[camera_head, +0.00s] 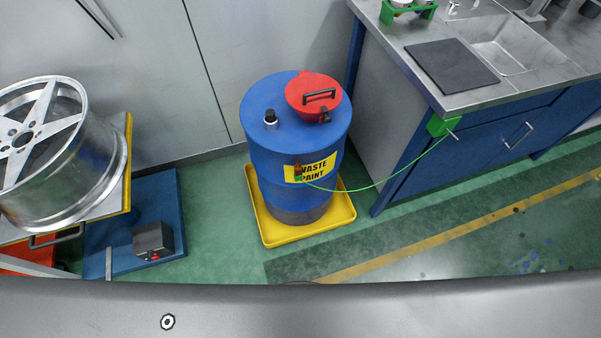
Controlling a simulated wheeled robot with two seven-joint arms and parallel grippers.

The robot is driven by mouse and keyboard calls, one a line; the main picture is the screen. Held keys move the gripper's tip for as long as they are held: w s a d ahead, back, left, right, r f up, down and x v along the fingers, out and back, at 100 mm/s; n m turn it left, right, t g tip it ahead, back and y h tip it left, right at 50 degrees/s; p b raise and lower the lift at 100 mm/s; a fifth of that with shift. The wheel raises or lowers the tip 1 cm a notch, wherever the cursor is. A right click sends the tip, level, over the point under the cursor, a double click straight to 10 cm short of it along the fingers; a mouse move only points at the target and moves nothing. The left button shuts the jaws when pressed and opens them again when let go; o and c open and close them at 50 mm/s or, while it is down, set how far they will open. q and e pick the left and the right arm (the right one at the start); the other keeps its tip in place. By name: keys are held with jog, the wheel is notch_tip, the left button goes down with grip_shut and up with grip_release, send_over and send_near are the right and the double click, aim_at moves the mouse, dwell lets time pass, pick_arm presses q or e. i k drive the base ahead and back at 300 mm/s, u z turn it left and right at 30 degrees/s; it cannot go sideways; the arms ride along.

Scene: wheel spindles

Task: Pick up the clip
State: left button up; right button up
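A small red and dark clip (298,173) is on the front of the blue waste paint drum (262,175), at the left end of the yellow "WASTE PAINT" label (318,169). A thin green cable (374,187) runs from beside the clip, sags to the right and rises to a green box (440,125) on the corner of the workbench. The clip is small, so I cannot tell how it is fixed to the drum. Neither of my grippers shows in this view.
The drum stands in a yellow tray (346,213) on the green floor. A steel-topped blue bench (470,150) with a sink (497,50) is at right. A silver wheel rim (95,165) lies on a stand at left.

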aim_at(298, 175)
jog(key=z, duration=2.75)
jog(key=i, duration=2.05)
jog(key=u, duration=3.3)
